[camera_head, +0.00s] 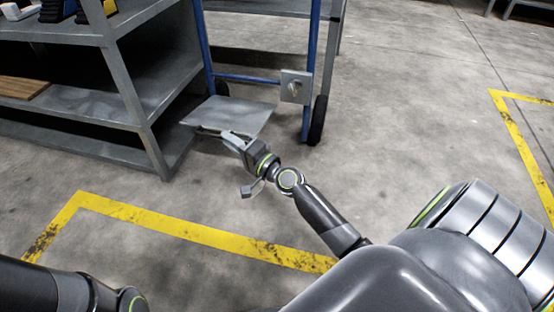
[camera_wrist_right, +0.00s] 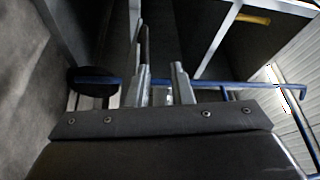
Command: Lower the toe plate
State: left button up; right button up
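The toe plate (camera_head: 228,115) is a flat grey sheet at the foot of a blue hand truck (camera_head: 309,60). In the head view it juts out from the frame toward me, roughly level; whether it touches the floor is unclear. My right gripper (camera_head: 228,137) is at its near edge. In the right wrist view, the two fingers (camera_wrist_right: 163,80) stand apart with a gap between them. A thin dark edge, perhaps the plate, rises by the left finger; I cannot tell whether it lies between the fingers. My left gripper is out of view; only part of that arm shows at lower left.
A grey metal shelf (camera_head: 128,75) stands close to the left of the toe plate. Yellow tape (camera_head: 190,230) marks the floor; the floor at right is clear.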

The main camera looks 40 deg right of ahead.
jog(key=d+f+b+v, duration=0.1)
jog(key=b+v, duration=0.5)
jog(key=v, duration=0.8)
jog(key=shift+f, duration=0.7)
dwell(0.8)
